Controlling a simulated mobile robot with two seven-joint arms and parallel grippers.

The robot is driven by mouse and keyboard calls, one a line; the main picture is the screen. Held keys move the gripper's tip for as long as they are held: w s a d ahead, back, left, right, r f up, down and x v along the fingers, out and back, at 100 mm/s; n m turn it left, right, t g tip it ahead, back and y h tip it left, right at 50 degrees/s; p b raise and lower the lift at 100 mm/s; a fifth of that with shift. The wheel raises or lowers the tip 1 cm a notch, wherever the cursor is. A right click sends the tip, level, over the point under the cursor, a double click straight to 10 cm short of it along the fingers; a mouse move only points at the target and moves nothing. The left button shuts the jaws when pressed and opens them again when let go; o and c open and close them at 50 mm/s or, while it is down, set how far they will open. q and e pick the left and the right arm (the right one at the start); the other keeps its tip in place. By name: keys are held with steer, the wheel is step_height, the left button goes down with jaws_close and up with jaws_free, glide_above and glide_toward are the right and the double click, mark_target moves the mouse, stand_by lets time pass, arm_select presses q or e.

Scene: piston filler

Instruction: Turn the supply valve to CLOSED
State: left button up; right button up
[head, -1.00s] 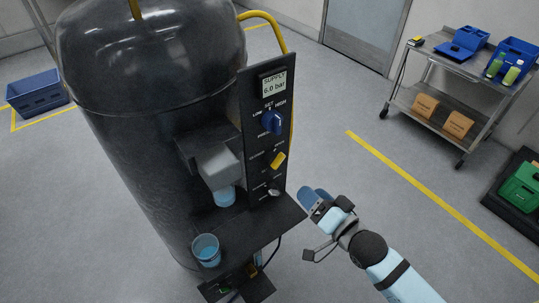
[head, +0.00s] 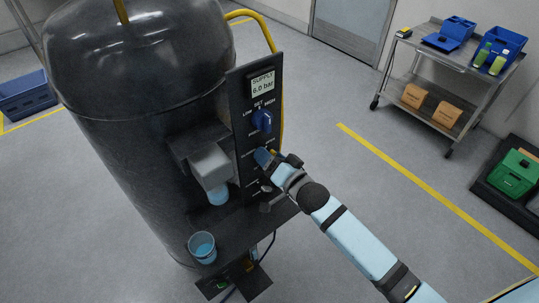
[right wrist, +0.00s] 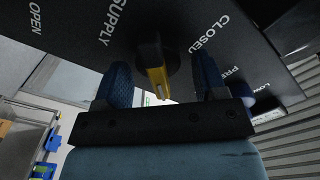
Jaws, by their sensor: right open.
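The supply valve is a yellow lever (right wrist: 155,68) on a dark round hub on the black panel. In the right wrist view SUPPLY and CLOSED are printed on either side of it, and OPEN is further left. My right gripper (right wrist: 162,82) is open, with one blue fingertip on each side of the lever and visible gaps between. In the head view my right gripper (head: 264,158) is at the panel's middle and mostly hides the valve. My left gripper is not in view.
A blue pressure knob (head: 262,121) and a gauge display (head: 262,84) reading 6.0 bar sit above on the panel. A blue cup (head: 203,246) stands on the ledge beside the nozzle (head: 210,165). A steel cart (head: 446,68) is far right. Open floor lies right of the machine.

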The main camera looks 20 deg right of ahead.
steer(key=shift+w, duration=0.15)
steer(key=c, duration=0.9)
steer(key=shift+o, duration=0.2)
